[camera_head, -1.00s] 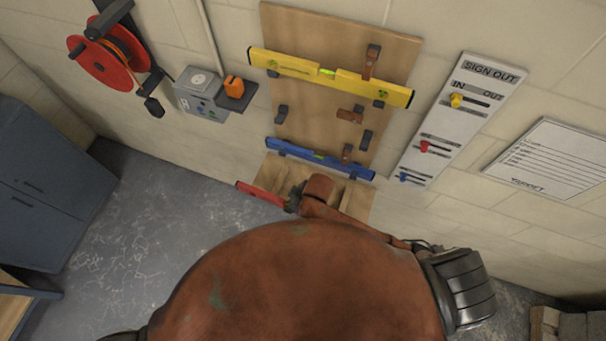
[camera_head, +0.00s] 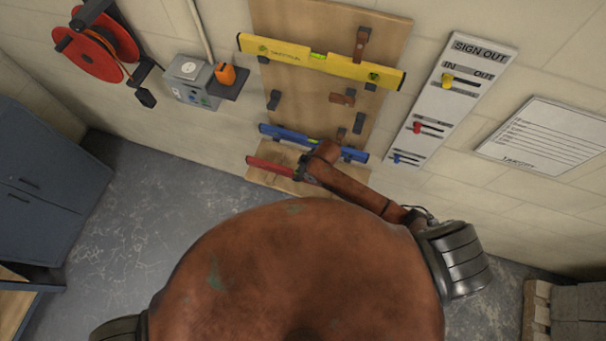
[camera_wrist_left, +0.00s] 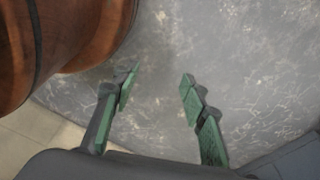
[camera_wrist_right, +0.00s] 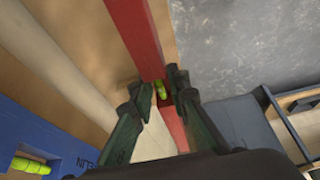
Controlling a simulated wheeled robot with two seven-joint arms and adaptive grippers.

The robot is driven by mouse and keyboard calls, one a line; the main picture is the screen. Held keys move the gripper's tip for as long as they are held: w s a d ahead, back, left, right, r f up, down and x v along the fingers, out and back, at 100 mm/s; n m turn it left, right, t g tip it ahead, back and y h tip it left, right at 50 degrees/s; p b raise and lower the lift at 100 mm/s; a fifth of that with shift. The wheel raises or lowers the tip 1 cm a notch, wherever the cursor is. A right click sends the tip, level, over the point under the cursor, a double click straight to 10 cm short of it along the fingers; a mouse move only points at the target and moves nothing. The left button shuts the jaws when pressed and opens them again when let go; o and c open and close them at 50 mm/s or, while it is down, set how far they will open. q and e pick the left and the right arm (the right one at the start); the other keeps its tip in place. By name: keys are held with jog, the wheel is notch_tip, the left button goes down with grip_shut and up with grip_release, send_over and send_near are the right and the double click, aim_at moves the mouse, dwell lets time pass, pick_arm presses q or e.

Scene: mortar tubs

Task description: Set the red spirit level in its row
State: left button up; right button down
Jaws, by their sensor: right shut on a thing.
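The red spirit level (camera_head: 268,167) is in my right gripper (camera_head: 312,170), held just below the blue level, roughly parallel to it. In the right wrist view the fingers (camera_wrist_right: 160,88) are shut on the red level (camera_wrist_right: 143,35) around its green vial. Its right part is hidden by my arm in the head view. The wooden wall board (camera_head: 305,105) has a row without a level between the yellow and blue ones, with dark brackets (camera_head: 273,100) and a brown latch (camera_head: 343,98). My left gripper (camera_wrist_left: 160,80) is open and empty above the floor.
The yellow level (camera_head: 320,61) rests in the top row, the blue level (camera_head: 285,133) in the lower row. A sign-out panel (camera_head: 460,95) with coloured sliders hangs at the right. A red reel (camera_head: 95,52) and grey box (camera_head: 192,85) are left of the board.

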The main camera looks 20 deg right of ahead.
jog(key=w+d+f, duration=0.1)
jog(key=f, duration=0.3)
jog(key=w+d+f, duration=0.1)
jog(key=f, duration=0.1)
jog(key=shift+w+d+f, duration=0.25)
jog(key=shift+w+d, duration=0.05)
jog(key=shift+d, duration=0.05)
jog(key=shift+f, duration=0.45)
pick_arm(q)
jog(key=shift+s+r, duration=0.15)
jog(key=shift+s, duration=0.45)
pick_arm(e)
jog(key=shift+f, duration=0.2)
pick_arm(q)
jog(key=shift+w, duration=0.1)
pick_arm(e)
jog(key=c, duration=1.8)
grip_release()
jog(key=shift+c, duration=0.2)
